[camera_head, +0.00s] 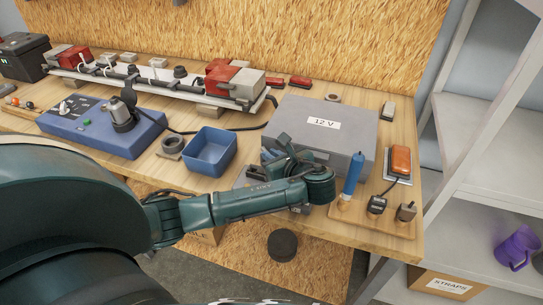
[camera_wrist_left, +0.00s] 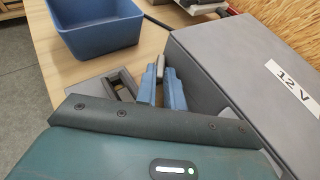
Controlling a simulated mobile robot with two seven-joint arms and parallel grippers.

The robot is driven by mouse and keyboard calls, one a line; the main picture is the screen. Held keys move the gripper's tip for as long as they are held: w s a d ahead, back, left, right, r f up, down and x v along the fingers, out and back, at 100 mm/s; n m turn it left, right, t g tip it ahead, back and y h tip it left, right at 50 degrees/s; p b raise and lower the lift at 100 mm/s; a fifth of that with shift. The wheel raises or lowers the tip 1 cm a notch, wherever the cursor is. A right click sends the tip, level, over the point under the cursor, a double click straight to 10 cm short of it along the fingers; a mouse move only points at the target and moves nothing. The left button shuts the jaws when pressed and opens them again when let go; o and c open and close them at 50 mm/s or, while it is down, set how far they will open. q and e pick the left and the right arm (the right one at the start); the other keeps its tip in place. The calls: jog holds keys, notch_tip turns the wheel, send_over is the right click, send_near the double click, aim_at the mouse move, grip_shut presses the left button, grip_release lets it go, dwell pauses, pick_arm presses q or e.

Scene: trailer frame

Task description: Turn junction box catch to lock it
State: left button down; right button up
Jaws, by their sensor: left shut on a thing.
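The grey junction box (camera_head: 340,112) has a flat lid with a "12 V" label and stands on the right part of the bench. It fills the right side of the left wrist view (camera_wrist_left: 225,60). My left gripper (camera_head: 281,145) is at the box's front left side. In the left wrist view its blue fingers (camera_wrist_left: 163,82) are shut on a small grey catch (camera_wrist_left: 160,68) beside the box wall. The catch's lower part is hidden between the fingers, and I cannot tell its exact angle. My right gripper is not in view.
A blue panel (camera_head: 100,130) and a rack of parts (camera_head: 160,75) lie farther left.

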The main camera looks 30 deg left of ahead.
pick_arm(q)
jog(key=shift+w+d+n+g, duration=0.1)
jog(key=shift+w+n+g, duration=0.05)
jog(key=shift+n+g, duration=0.25)
jog(key=c, duration=1.5)
grip_release()
